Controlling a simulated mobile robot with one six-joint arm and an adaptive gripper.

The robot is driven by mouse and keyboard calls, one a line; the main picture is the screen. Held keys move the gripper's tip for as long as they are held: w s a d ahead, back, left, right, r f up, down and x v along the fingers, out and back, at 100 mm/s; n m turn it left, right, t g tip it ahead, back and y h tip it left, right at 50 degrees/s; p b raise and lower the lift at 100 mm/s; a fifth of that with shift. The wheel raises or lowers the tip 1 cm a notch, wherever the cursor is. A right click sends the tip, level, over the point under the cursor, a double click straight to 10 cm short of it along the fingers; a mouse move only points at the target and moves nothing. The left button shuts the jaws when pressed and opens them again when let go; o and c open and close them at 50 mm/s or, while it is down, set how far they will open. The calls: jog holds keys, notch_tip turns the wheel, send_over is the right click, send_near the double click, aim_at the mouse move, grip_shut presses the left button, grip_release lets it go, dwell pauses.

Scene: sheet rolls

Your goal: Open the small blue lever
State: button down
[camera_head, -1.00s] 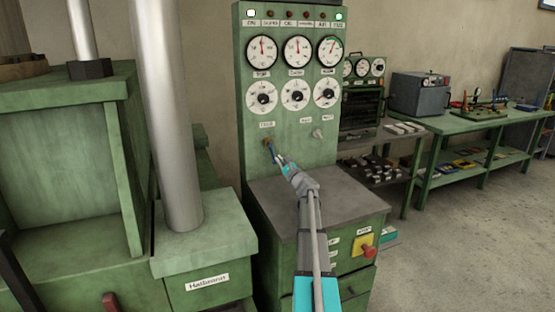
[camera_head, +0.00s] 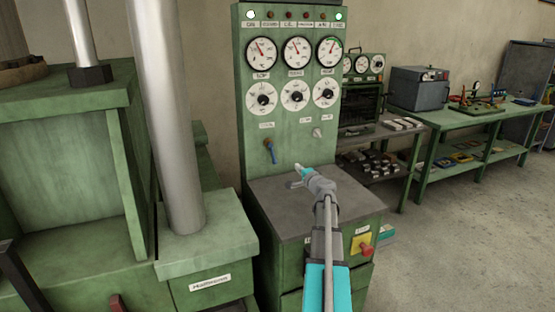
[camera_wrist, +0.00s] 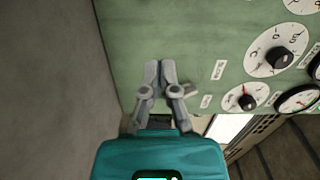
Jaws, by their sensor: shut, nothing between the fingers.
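The small blue lever (camera_head: 273,154) is on the lower left of the green panel's face (camera_head: 300,140) and hangs nearly straight down from its brownish mount. My gripper (camera_head: 298,176) is in front of the panel, to the right of and a little below the lever, above the grey console top. A gap shows between gripper and lever. In the wrist view my gripper (camera_wrist: 160,64) has its two grey fingers together with nothing between them. I cannot make out the lever in the wrist view.
Several dials and gauges (camera_head: 296,52) are on the panel above, with a small pale knob (camera_head: 318,133) right of the lever. A grey console top (camera_head: 265,205) lies below. A thick metal pipe (camera_head: 172,130) stands at left. A red button (camera_head: 366,249) is on the console front.

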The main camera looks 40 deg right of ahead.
aim_at(274, 159)
jog(key=shift+w, duration=0.15)
jog(key=x, duration=0.3)
jog(key=a+x, duration=0.1)
jog(key=x, duration=0.2)
jog(key=a+x, duration=0.1)
jog(key=x, duration=0.3)
jog(key=shift+w+a+f, duration=0.15)
jog(key=shift+w, duration=0.35)
jog(key=shift+w+a, duration=0.4)
jog(key=shift+a, duration=0.15)
jog(key=shift+w+a+f+b, duration=0.15)
jog(key=shift+w+a+b, duration=0.15)
jog(key=shift+a, duration=0.35)
jog(key=shift+d, duration=0.1)
